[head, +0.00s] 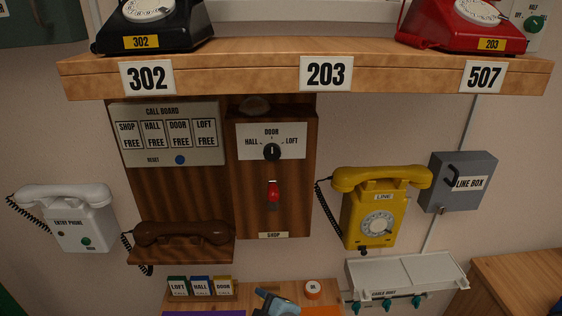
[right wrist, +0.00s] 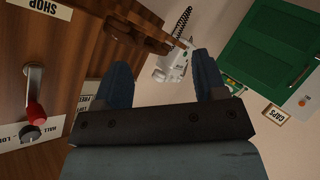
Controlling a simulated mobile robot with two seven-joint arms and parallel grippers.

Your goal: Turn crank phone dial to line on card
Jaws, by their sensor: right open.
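The crank phone (head: 275,190) is a dark wooden wall box labelled SHOP. Its white plate reads HALL, DOOR and LOFT around a black dial knob (head: 272,152); the pointer seems to face up toward DOOR, but it is small. A red crank handle (head: 273,190) is below. The crank phone, knob (right wrist: 31,134) and red handle (right wrist: 36,115) show inverted at the left of the right wrist view. LOFT, HALL and DOOR cards (head: 200,287) stand on the lower ledge. My right gripper (right wrist: 162,70) is open and empty, apart from the knob. A blue-grey gripper part shows at the head view's bottom edge.
A call board (head: 168,135) hangs left of the crank phone, above a brown handset (head: 182,233). A yellow phone (head: 377,210) and grey line box (head: 458,182) are right, a white entry phone (head: 70,217) left. A shelf (head: 230,75) runs above.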

